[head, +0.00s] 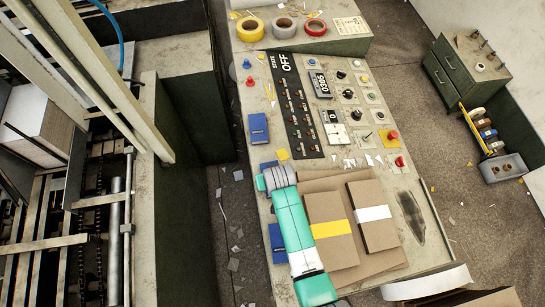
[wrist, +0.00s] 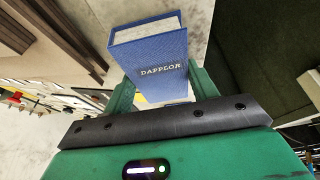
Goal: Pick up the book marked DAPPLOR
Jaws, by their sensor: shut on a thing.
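The blue book marked DAPPLOR (wrist: 150,58) stands between the two green fingers of my gripper (wrist: 160,90) in the wrist view, its title facing the camera and its pale page edges on top. The fingers are shut on its sides. In the head view my gripper (head: 264,181) is over the left side of the console table, beside the cardboard. A blue book (head: 268,165) shows partly behind it; I cannot tell whether this is the held one. I cannot tell whether the held book is clear of the table.
Another blue book (head: 258,128) lies up the console's left edge, and one (head: 278,240) lies beside my arm. Brown board stacks with a yellow band (head: 331,229) and a white band (head: 373,213) lie to the right. A switch panel (head: 298,115) is beyond.

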